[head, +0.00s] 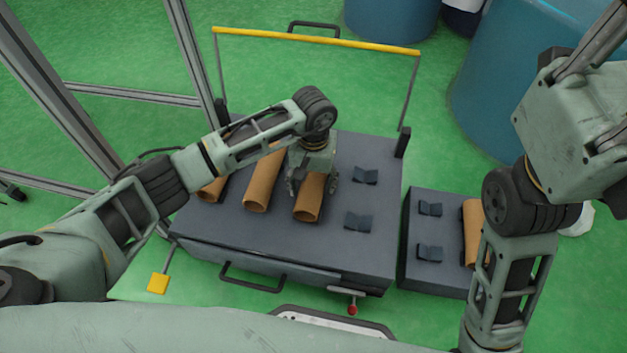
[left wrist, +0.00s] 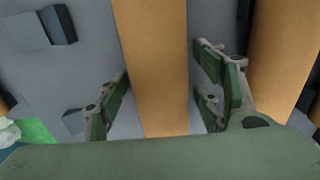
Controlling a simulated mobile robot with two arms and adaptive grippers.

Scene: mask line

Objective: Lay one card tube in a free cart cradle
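Three brown card tubes lie side by side on the dark grey cart (head: 260,240): a left one (head: 211,191), a middle one (head: 262,182) and a right one (head: 308,205). My left gripper (head: 312,188) is over the right tube, pointing down. In the left wrist view its open fingers (left wrist: 160,90) stand on either side of this tube (left wrist: 155,60), with small gaps. One column of the cart's cradles is empty, with a far block (head: 365,175) and a near block (head: 358,221). My right gripper is out of view; only its arm shows.
A smaller grey stand (head: 425,277) beside the cart has an empty cradle (head: 430,208) and another tube (head: 472,228), partly behind my right arm. A yellow handle bar (head: 315,41) rises at the cart's back. Blue barrels (head: 510,90) stand behind right.

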